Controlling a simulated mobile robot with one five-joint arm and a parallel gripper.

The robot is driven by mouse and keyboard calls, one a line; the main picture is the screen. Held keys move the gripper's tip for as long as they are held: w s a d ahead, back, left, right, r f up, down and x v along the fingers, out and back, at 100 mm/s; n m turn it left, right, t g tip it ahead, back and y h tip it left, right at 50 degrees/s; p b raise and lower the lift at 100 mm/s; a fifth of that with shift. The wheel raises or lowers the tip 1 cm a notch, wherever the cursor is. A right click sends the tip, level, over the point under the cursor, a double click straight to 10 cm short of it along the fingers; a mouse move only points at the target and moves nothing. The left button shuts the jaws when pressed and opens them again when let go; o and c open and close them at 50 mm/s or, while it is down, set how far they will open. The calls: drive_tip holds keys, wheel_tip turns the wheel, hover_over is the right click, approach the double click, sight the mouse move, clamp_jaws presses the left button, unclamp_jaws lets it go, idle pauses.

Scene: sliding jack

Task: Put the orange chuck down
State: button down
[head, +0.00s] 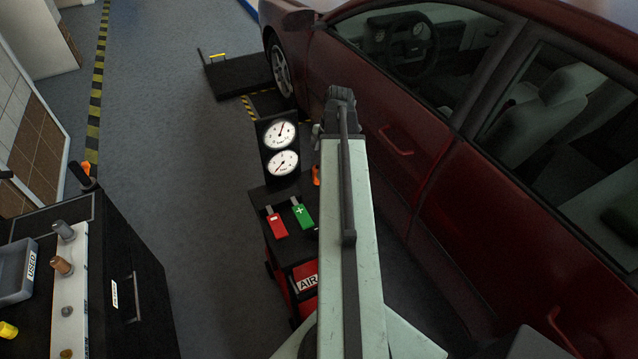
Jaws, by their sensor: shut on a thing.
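My pale arm reaches forward over the cart, beside the car, and its dark far joint shows at its end. My gripper is not visible; the arm hides what lies beneath it. A small orange piece (316,175) shows at the arm's left edge, beside the gauge panel. Most of it is hidden, so I cannot tell whether it is the orange chuck or whether anything holds it. Another orange piece (86,167) with a dark handle shows at the far end of the black cabinet at left.
A black cart with two round gauges (280,148), red (277,222) and green (303,213) tags and an AIR label (307,283) stands left of my arm. A dark red car (400,130) fills the right. The black cabinet (140,290) stands at left. Floor (180,120) between is clear.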

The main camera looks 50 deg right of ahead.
drive_tip(key=shift+d+b+x, duration=0.2)
drive_tip(key=shift+b+x, duration=0.75)
drive_tip(key=shift+d+b+x, duration=0.25)
drive_tip(key=shift+b+x, duration=0.7)
drive_tip(key=shift+s+r, duration=0.1)
drive_tip(key=shift+s, duration=0.1)
drive_tip(key=c, duration=1.1)
unclamp_jaws()
drive_tip(key=p+v, duration=1.2)
